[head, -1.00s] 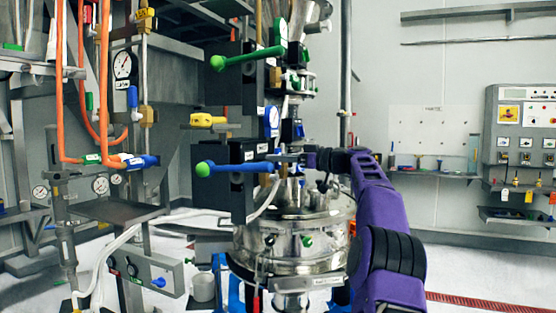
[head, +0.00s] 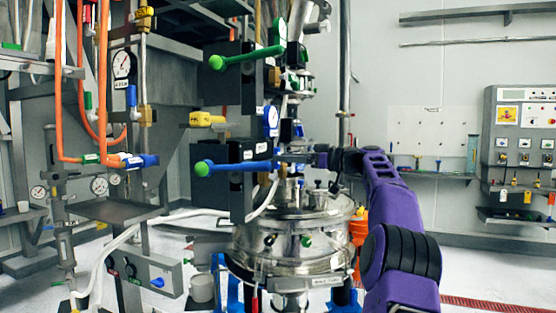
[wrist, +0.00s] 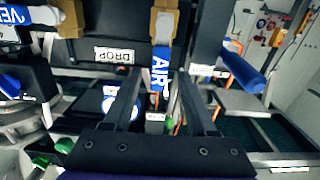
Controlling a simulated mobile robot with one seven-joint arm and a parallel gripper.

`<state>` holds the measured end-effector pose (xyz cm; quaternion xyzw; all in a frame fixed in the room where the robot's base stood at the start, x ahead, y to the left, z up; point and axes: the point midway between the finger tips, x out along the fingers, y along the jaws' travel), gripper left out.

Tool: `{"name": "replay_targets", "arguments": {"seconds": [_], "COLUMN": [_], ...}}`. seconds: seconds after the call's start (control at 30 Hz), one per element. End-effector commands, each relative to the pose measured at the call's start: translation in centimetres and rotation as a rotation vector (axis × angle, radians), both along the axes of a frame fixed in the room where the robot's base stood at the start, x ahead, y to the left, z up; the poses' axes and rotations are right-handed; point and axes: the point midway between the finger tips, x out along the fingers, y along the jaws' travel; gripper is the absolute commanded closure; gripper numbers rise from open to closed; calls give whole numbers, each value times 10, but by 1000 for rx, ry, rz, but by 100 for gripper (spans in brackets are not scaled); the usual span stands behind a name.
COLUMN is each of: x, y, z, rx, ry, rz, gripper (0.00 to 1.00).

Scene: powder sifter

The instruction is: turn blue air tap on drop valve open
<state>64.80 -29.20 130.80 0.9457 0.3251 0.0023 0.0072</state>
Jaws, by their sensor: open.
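In the wrist view, the blue air tap (wrist: 161,62) hangs down from a brass fitting and is lettered AIR. It is beside a dark box with a DROP label (wrist: 114,54). My gripper (wrist: 160,84) is open, its two dark fingers on either side of the tap's line with visible gaps. I cannot tell how far the tap sits between them in depth. In the head view, my gripper (head: 290,157) is at the right of the dark valve box with a long blue, green-tipped handle (head: 235,168). I cannot make out the air tap there.
A blue bar (wrist: 245,72) is close on the right in the wrist view, and a blue VENT-like label (wrist: 20,14) is at upper left. The steel vessel (head: 295,240) stands below my arm. A pipe panel with gauges (head: 122,64) is to the left.

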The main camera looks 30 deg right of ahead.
Motion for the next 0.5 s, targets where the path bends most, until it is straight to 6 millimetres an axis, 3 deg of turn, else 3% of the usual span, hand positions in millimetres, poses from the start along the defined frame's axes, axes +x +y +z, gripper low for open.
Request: {"name": "replay_targets", "arguments": {"seconds": [0.3, 0.5], "x": [-64, -94], "y": [-51, -74], "z": [0, 1], "rx": [0, 0], "ry": [-1, -1], "rz": [-4, -3], "gripper": [43, 43]}}
